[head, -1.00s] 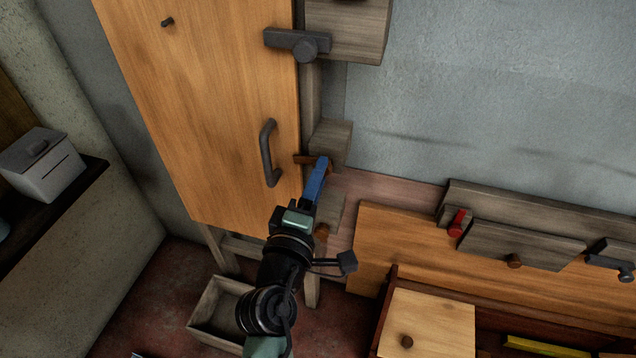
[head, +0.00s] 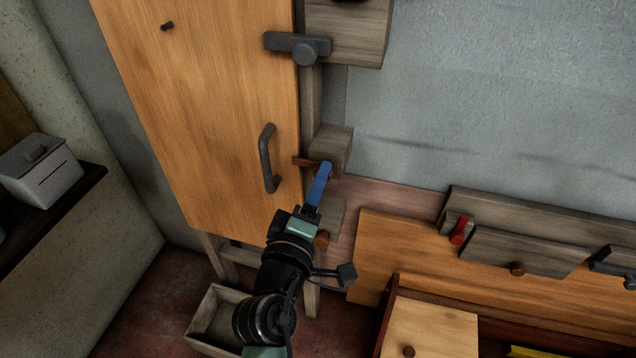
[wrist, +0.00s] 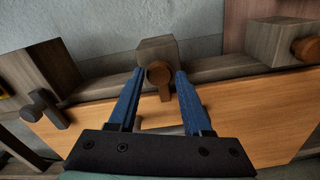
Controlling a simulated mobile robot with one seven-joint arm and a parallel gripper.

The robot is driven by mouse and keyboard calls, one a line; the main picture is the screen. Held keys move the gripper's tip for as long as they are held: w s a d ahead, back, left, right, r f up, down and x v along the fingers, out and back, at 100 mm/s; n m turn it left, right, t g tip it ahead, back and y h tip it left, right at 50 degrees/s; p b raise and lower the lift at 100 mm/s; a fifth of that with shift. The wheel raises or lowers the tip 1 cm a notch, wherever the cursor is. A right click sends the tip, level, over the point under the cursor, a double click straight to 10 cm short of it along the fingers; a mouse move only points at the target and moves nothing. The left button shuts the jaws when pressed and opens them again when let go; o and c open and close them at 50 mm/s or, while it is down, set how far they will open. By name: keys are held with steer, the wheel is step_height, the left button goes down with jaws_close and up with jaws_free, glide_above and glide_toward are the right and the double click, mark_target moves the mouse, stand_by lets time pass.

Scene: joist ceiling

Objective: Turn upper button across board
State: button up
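The wooden board (head: 200,110) is an upright orange panel with a dark handle (head: 267,158). A brown turn button (head: 303,162) sits on a grey wooden block at the board's right edge. In the wrist view this button (wrist: 164,92) has a round hub and an arm pointing down, lapping the board's edge. My gripper (head: 323,168) is at this button. In the wrist view my gripper (wrist: 159,72) is open, with one blue finger on each side of the button; contact cannot be told. A dark button (head: 298,45) lies across the board's edge higher up.
Another brown button (head: 322,240) sits on a lower block, close to my wrist. A rack with a red button (head: 460,230) stands at the right. An open box (head: 215,325) is on the floor below. The wall at upper right is bare.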

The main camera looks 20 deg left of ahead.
steer(key=shift+o, duration=1.3)
steer(key=s, duration=1.3)
steer(key=shift+w, duration=0.1)
steer(key=w+d+r+m+t+h, duration=0.1)
steer(key=w+d+r+m+t, duration=0.2)
steer(key=r, duration=0.6)
steer(key=w+d+r+m, duration=0.1)
steer(key=d+r+m, duration=0.25)
steer(key=r, duration=0.55)
steer(key=w+d+r+m+t+h, duration=0.1)
steer(key=w+d+r+m+t, duration=0.3)
steer(key=r, duration=0.6)
steer(key=s+d+r+m+t+y+p, duration=0.1)
steer(key=s+r+m, duration=0.1)
steer(key=s+r, duration=0.5)
steer(key=s+d+r+m+t+y+p, duration=0.1)
steer(key=s+r+m, duration=0.15)
steer(key=r, duration=0.75)
step_height(320, 180, up, 28)
steer(key=p, duration=2.7)
steer(key=shift+a, duration=0.2)
